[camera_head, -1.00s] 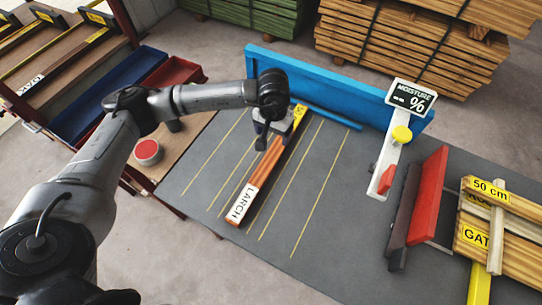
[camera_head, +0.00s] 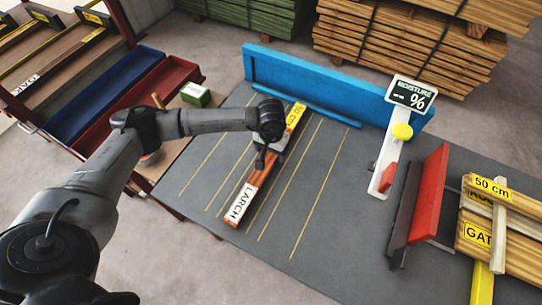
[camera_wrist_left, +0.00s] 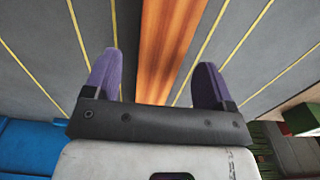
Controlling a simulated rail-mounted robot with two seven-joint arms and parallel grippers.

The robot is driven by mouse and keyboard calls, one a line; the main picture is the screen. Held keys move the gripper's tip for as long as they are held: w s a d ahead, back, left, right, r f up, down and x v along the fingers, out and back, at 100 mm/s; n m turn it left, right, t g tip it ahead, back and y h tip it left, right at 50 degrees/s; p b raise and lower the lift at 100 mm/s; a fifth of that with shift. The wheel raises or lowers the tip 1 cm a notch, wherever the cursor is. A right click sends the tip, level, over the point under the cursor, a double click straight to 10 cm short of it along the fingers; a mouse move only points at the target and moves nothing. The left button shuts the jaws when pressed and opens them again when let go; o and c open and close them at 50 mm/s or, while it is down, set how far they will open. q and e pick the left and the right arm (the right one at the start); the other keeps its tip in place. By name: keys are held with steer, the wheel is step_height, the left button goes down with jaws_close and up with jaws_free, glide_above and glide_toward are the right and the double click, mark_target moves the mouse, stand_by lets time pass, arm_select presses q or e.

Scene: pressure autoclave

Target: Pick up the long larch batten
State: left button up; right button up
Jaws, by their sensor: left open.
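The long larch batten (camera_head: 252,187) lies on the grey table between yellow lines. It is reddish-brown, with a white LARCH label at its near end and a yellow label at its far end. My left gripper (camera_head: 262,160) is above the middle of the batten and hides part of it. In the left wrist view the gripper (camera_wrist_left: 155,80) is open, and its two purple fingers stand on either side of the batten (camera_wrist_left: 168,50), with gaps between. I cannot tell how high it is above the batten. My right gripper is not in view.
A blue fence (camera_head: 330,85) runs along the table's back. A moisture meter (camera_head: 390,150) and a red block (camera_head: 429,195) stand to the right, with labelled boards (camera_head: 510,235) beyond. Blue (camera_head: 105,95) and red (camera_head: 140,105) trays lie left. The grey table (camera_head: 335,190) is clear right of the batten.

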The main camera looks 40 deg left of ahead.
arm_select(q)
step_height(320, 180, down, 3)
steer(key=shift+r, duration=0.15)
steer(key=c, duration=1.2)
steer(key=shift+r, duration=0.1)
steer(key=shift+c, duration=0.2)
